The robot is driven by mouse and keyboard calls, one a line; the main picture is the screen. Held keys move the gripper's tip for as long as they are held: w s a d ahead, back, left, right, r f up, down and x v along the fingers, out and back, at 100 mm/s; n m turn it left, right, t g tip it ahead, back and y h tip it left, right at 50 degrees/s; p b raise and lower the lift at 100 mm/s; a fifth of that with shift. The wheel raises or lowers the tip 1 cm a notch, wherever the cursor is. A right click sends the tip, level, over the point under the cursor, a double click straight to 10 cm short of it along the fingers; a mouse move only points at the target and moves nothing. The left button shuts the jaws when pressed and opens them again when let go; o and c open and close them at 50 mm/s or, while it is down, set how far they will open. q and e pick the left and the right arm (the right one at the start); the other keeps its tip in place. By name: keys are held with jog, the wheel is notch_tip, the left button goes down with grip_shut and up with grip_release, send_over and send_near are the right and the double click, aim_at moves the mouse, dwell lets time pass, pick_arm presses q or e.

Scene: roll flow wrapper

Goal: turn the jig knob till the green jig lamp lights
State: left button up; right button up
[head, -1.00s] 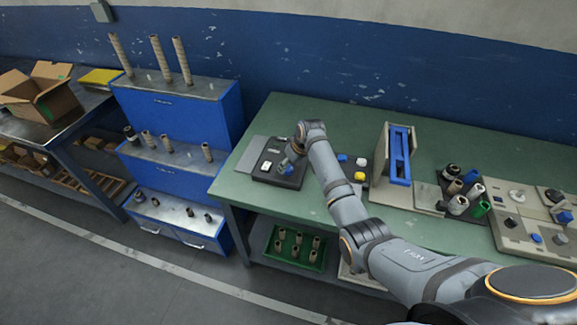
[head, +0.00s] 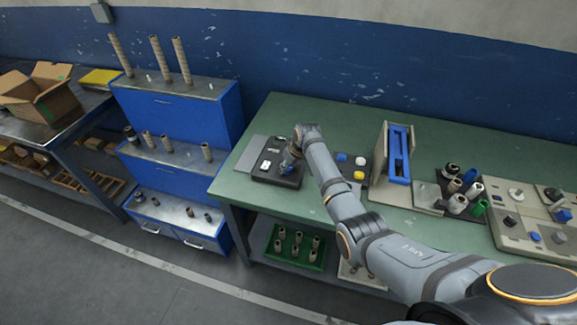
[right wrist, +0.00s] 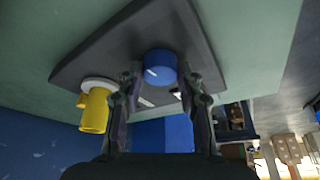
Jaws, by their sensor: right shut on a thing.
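The jig knob is blue with a white mark on its side; it shows in the right wrist view (right wrist: 160,67) on a dark plate (right wrist: 105,50). My right gripper (right wrist: 160,80) has its two fingers on either side of the knob, shut on it. In the head view my right gripper (head: 290,163) is low over the dark jig box (head: 272,178) at the left of the green bench. The gripper hides part of this box. I cannot make out a lit green lamp in either view. My left gripper is not in view.
A second dark panel with white and yellow buttons (head: 360,175) lies right of my arm. Beyond it stand a beige frame with a blue part (head: 398,155) and a tray of rolls (head: 465,192). The bench (head: 240,190) is clear at its front left edge.

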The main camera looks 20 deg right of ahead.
jog(key=shift+n, duration=0.3)
jog(key=shift+w+d+n+g+y, duration=0.1)
jog(key=shift+n+g+y, duration=0.3)
jog(key=shift+n, duration=0.6)
jog(key=n+b, duration=0.1)
jog(key=n+y+b, duration=0.1)
jog(key=shift+w+f+n, duration=0.1)
jog(key=shift+f+n, duration=0.1)
jog(key=shift+n, duration=0.2)
jog(key=n+g+y+b, duration=0.1)
jog(key=n+g+b, duration=0.1)
jog(key=n+b, duration=0.2)
jog(key=shift+n+b, duration=0.3)
jog(key=shift+b, duration=0.5)
jog(key=shift+r+n+g+b, duration=0.15)
jog(key=shift+n+g+b, duration=0.15)
jog(key=shift+n+b, duration=0.75)
jog(key=o, duration=1.2)
jog(key=shift+w, duration=0.1)
jog(key=shift+c, duration=0.2)
